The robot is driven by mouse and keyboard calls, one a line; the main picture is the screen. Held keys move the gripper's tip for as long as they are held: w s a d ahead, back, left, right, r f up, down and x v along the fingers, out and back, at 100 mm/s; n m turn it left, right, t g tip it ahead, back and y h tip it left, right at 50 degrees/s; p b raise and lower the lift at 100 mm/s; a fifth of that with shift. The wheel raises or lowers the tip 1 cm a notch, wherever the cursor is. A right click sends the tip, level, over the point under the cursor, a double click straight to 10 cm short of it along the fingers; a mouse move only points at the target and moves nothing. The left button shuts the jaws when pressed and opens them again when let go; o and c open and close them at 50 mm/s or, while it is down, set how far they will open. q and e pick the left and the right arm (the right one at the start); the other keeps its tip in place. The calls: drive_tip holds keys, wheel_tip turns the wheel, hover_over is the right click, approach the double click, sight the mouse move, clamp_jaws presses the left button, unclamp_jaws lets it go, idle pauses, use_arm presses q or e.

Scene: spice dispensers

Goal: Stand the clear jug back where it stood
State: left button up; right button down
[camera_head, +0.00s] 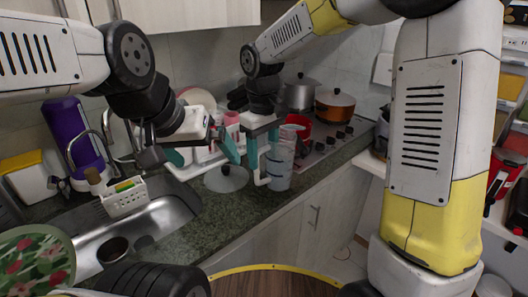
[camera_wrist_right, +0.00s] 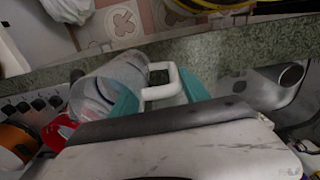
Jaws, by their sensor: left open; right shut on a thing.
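The clear jug (camera_head: 281,165) is upright at the front part of the counter, left of the stove. I cannot tell whether its base touches the counter. My right gripper (camera_head: 263,146) is shut on its white handle, on the jug's left side. In the right wrist view the jug (camera_wrist_right: 112,84) shows beside the right gripper (camera_wrist_right: 160,96), with the white handle between the teal fingers. My left gripper (camera_head: 203,156) is open and empty, to the left of the jug, above the counter near the dish rack.
A glass lid (camera_head: 226,180) lies on the counter just left of the jug. The stove (camera_head: 325,146) with a red pot (camera_head: 298,124), an orange pot (camera_head: 335,106) and a steel pot (camera_head: 301,93) is behind right. The sink (camera_head: 150,228) with a white caddy (camera_head: 124,199) is at left.

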drive_tip(key=w+a+f, duration=0.1)
drive_tip(key=w+f, duration=0.3)
drive_tip(key=shift+w, duration=0.4)
drive_tip(key=c, duration=0.6)
unclamp_jaws()
drive_tip(key=shift+f, duration=0.1)
drive_tip(key=shift+o, duration=0.2)
wheel_tip(320, 180, up, 12)
drive_tip(key=s+d+r+m+t+y, duration=0.1)
drive_tip(key=s+d+r+m, duration=0.1)
drive_tip(key=s+d, duration=0.25)
drive_tip(key=s+d+r+m+t, duration=0.1)
drive_tip(key=s+d+r, duration=0.25)
drive_tip(key=d, duration=0.25)
drive_tip(key=s+d+f+m+t, duration=0.2)
drive_tip(key=s+d+m, duration=0.1)
drive_tip(key=s, duration=0.3)
drive_tip(key=s+d+f+m+t+y, duration=0.1)
drive_tip(key=s+d+f+m+t, duration=0.1)
drive_tip(key=s+d, duration=0.3)
drive_tip(key=shift+s+d+m, duration=0.15)
drive_tip(key=shift+s+m, duration=0.25)
drive_tip(key=shift+s, duration=0.35)
